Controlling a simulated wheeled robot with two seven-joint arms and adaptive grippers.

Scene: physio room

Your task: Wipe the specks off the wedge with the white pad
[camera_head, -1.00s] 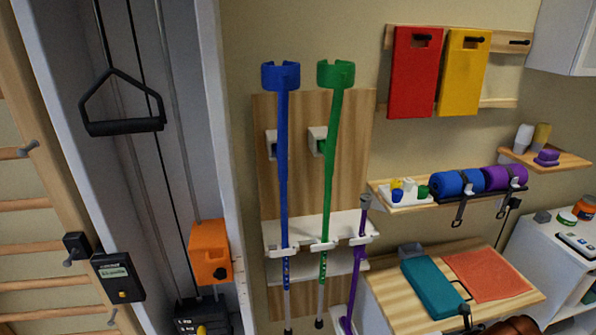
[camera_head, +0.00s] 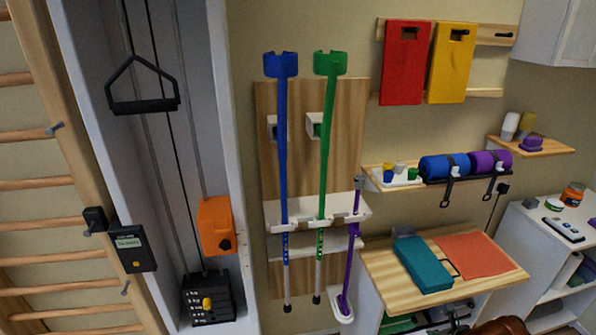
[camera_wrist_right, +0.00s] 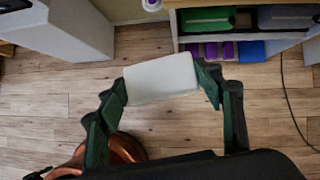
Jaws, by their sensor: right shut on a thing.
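The white pad (camera_wrist_right: 160,78) shows in the right wrist view, held between the green-and-black fingers of my right gripper (camera_wrist_right: 163,88). It is above the wooden floor, clear of any surface. A teal block (camera_head: 422,264), which may be the wedge, lies on the wooden tabletop (camera_head: 388,292) at the lower right of the head view. It has a dark loop at its right side. I cannot make out specks on it. My left gripper is not in view.
An orange-red mat (camera_head: 472,256) lies right of the teal block. Blue (camera_head: 283,140) and green (camera_head: 325,140) crutches stand in a rack on the left. A shelf above the table holds blue (camera_head: 443,166) and purple (camera_head: 488,162) rolls. A white cabinet (camera_head: 515,255) stands at the right.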

